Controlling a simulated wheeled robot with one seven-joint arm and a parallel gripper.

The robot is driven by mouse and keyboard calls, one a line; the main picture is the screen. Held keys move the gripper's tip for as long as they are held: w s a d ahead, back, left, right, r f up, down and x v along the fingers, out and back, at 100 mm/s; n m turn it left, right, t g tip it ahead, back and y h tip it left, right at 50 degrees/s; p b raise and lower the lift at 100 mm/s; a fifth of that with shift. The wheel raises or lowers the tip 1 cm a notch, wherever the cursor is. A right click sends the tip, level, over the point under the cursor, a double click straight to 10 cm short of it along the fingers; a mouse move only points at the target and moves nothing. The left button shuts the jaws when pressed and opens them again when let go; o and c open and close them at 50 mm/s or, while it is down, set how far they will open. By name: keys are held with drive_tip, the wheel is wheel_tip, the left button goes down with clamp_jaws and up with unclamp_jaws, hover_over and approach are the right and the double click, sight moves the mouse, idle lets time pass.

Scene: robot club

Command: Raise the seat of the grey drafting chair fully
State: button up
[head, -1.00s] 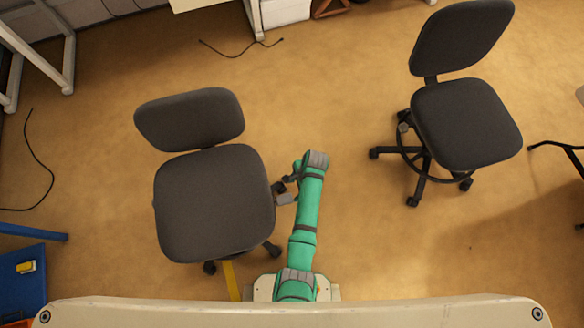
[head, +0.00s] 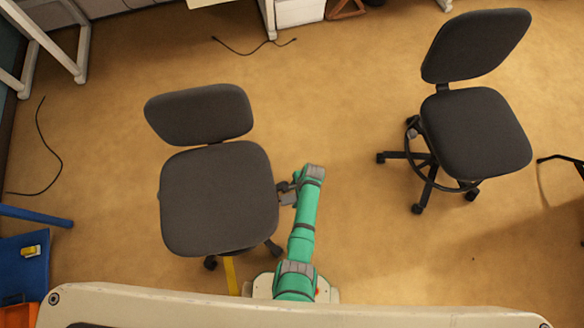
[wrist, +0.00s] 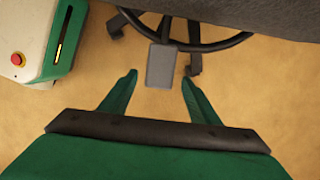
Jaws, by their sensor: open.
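A dark grey chair (head: 218,198) stands just left of my arm, with its backrest (head: 200,114) on the far side. In the wrist view its seat underside (wrist: 250,14) fills the top right, with a black foot ring (wrist: 206,45) below. A flat grey lever paddle (wrist: 161,66) sticks out from under the seat. My gripper (wrist: 158,78) is open, with its green fingers either side of the paddle's near end. No contact shows. In the head view my gripper (head: 287,191) is beside the seat's right edge.
A second dark grey chair (head: 472,134) with a foot ring stands at the right, apart from my arm. Black cables (head: 250,50) lie on the floor. A blue item (head: 22,265) is at the lower left. Floor between the chairs is clear.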

sight(292, 198)
drive_tip(key=shift+x, duration=2.15)
drive_tip(key=c, duration=0.8)
drive_tip(key=shift+r, duration=2)
drive_tip(key=shift+d+r, duration=0.1)
